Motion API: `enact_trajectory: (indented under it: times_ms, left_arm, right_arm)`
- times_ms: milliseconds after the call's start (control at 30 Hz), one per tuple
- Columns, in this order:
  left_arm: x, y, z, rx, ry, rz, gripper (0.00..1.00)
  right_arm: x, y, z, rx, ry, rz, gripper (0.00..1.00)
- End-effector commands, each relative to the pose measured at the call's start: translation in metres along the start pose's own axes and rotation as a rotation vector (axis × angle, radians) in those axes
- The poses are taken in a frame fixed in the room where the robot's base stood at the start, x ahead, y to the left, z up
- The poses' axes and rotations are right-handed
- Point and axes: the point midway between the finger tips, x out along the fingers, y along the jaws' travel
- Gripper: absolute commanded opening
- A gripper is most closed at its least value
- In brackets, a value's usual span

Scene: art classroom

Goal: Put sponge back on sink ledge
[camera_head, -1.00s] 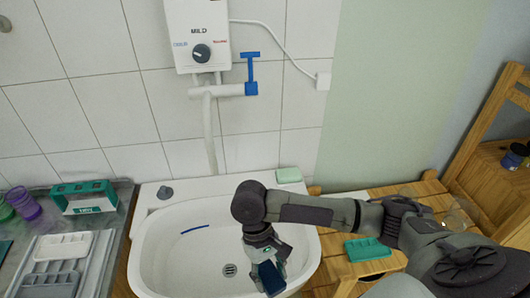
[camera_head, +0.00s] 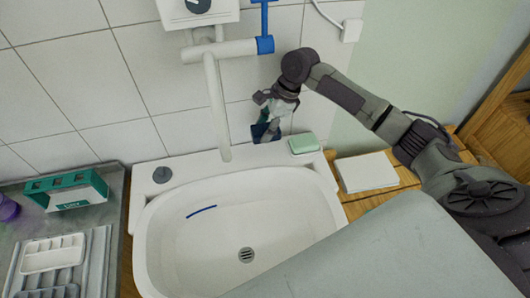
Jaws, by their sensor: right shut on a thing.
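My right gripper (camera_head: 270,118) is over the back ledge of the white sink (camera_head: 180,178), close to the tiled wall. It is shut on a dark blue sponge (camera_head: 263,132), which is partly hidden by the fingers. The sponge's lower edge is at the sink ledge (camera_head: 240,154); I cannot tell whether it touches it. A pale green block with a white underside (camera_head: 303,143) lies on the ledge just right of the sponge. My left gripper is not in view.
A white tap pipe (camera_head: 215,105) comes down left of the gripper. A dark round knob (camera_head: 162,174) sits on the ledge's left end. A flat white block (camera_head: 367,172) lies on the wood at right. The middle ledge is clear. The basin holds a blue streak (camera_head: 201,211).

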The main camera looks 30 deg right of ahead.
Motion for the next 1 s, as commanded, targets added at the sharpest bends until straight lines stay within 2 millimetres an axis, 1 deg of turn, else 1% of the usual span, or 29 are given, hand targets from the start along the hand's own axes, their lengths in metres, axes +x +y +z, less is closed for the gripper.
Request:
enact_trajectory:
  times_ms: [33,100,200,367,600,667,967,1000]
  left_arm:
    - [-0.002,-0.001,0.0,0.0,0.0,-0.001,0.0]
    - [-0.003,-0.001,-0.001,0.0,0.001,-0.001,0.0]
    - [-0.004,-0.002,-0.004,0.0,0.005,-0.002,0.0]
    - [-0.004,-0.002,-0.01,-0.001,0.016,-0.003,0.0]
    - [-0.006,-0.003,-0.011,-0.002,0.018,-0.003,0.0]
    - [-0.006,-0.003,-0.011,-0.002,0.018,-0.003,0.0]
    - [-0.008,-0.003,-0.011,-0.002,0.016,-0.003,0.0]
    - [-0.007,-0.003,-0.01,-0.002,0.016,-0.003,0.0]
  right_arm:
    - [0.011,0.002,-0.005,0.004,0.003,0.006,0.18]
    - [0.023,0.002,-0.01,0.003,0.002,0.006,0.18]
    - [0.037,0.002,-0.016,0.001,0.003,0.004,0.18]
    - [0.048,0.002,-0.021,-0.002,0.002,0.004,0.18]
    - [0.076,0.002,-0.033,-0.001,0.002,0.005,0.18]
    - [0.079,0.002,-0.034,-0.003,0.002,0.004,0.18]
    - [0.081,0.002,-0.035,-0.003,0.002,0.004,0.18]
    - [0.081,0.002,-0.035,-0.004,0.003,0.004,0.54]
